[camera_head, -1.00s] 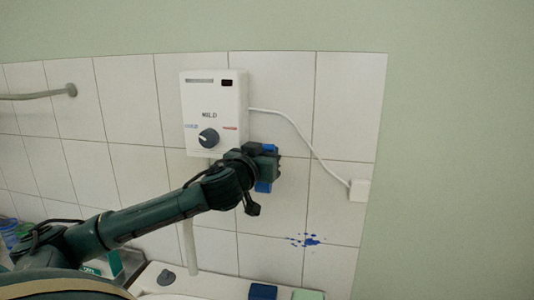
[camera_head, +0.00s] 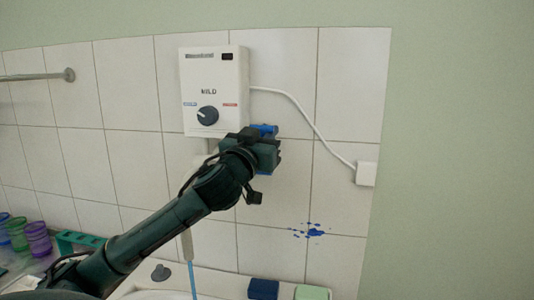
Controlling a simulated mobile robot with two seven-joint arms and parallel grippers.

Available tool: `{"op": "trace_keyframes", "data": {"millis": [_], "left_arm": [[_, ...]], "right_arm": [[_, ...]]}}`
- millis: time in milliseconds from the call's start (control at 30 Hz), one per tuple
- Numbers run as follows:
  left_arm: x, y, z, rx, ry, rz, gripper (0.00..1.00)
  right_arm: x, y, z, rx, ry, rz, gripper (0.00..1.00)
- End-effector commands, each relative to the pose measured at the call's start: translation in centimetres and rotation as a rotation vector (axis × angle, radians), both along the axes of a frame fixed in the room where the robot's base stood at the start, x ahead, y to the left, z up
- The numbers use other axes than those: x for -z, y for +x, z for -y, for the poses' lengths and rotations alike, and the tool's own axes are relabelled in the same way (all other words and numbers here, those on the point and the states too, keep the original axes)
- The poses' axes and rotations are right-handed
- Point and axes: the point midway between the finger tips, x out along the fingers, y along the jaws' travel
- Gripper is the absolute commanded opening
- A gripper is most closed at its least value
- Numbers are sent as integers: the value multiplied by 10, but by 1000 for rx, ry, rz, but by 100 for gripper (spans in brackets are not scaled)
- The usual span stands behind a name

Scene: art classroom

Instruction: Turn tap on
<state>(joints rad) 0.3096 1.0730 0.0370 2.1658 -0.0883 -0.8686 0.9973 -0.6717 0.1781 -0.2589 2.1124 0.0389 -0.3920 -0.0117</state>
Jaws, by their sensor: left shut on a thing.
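A white water heater box (camera_head: 214,78) is on the tiled wall, with a dark round dial (camera_head: 207,115) between COLD and a red label. A pale spout pipe (camera_head: 187,244) comes down below it, and a thin light-blue stream of water (camera_head: 192,279) runs from its end. My left gripper (camera_head: 264,150) is at the wall just below and right of the box, shut. Blue parts, seemingly the tap handle (camera_head: 264,130), show above and below it; the gripper hides most of what it holds. My right gripper is not in view.
A white sink (camera_head: 215,283) with a dark blue sponge (camera_head: 263,289) and a pale green one (camera_head: 311,292) on its ledge lies below. Coloured cups (camera_head: 38,238) stand at left. A white cable runs to a wall socket (camera_head: 366,174).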

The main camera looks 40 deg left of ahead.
Motion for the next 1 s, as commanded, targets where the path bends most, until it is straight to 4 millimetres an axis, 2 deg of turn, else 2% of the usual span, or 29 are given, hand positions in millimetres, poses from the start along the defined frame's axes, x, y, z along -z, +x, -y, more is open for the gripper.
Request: {"op": "trace_keyframes", "data": {"millis": [33, 533, 567, 800, 1000], "left_arm": [[6, -2, 1, 2, 7, 25, 0], [-1, -5, 2, -2, 35, 64, 0], [-1, -5, 2, -2, 35, 64, 13], [-1, -5, 2, -2, 35, 63, 33], [0, -5, 2, -2, 35, 63, 33]], "right_arm": [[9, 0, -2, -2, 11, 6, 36], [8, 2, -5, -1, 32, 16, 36], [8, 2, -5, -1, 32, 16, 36], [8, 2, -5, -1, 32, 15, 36], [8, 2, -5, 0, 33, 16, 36]]}}
